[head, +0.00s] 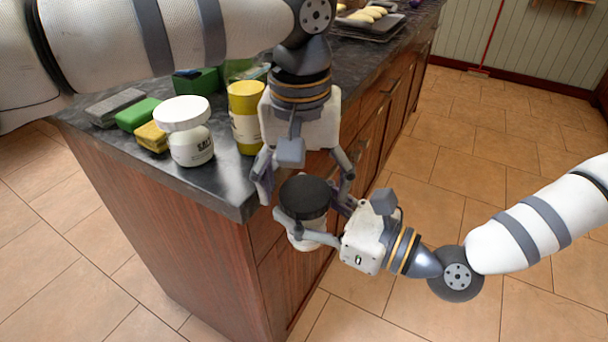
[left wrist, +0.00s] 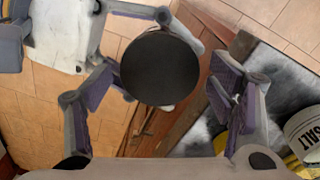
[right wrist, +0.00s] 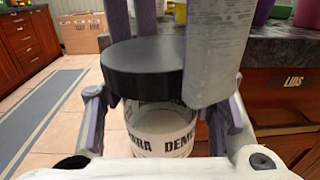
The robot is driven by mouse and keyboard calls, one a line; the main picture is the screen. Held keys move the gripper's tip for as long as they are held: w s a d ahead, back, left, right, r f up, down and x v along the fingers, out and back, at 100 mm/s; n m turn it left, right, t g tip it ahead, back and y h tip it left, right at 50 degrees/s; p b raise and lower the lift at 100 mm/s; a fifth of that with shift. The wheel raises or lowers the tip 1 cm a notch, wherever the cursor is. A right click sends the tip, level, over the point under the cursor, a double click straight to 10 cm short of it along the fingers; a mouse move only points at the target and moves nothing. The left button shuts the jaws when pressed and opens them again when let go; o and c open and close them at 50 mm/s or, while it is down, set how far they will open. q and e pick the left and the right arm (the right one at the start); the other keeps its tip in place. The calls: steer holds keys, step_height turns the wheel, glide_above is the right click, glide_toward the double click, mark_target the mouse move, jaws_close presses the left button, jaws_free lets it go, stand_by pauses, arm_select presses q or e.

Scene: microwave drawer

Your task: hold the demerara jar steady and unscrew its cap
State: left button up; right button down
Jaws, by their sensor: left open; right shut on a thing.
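The demerara jar (head: 303,238) is a clear jar with a wide black cap (head: 305,196); part of its label reads in the right wrist view (right wrist: 165,137). It is upright, held in the air beside the counter corner. My right gripper (head: 312,216) is shut on the jar body below the cap. My left gripper (head: 304,184) points down over the jar, open. In the left wrist view, its fingers stand either side of the round cap (left wrist: 161,68), with a gap on both sides. The cap sits on the jar.
The dark counter (head: 232,195) holds a white salt jar (head: 192,147) with a white lid (head: 182,112), a yellow container (head: 246,115), and sponges (head: 139,114) near its edge. A drawer labelled LIDS (right wrist: 293,82) is in the cabinet front.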

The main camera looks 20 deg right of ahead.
arm_select(q)
steer(key=c, duration=1.2)
steer(key=n, duration=0.3)
steer(key=shift+a, duration=0.1)
steer(key=shift+w+n, duration=0.15)
steer(key=shift+n, duration=0.15)
steer(key=shift+a, duration=0.1)
steer(key=o, duration=1.2)
steer(key=shift+c, duration=0.2)
steer(key=shift+o, duration=0.5)
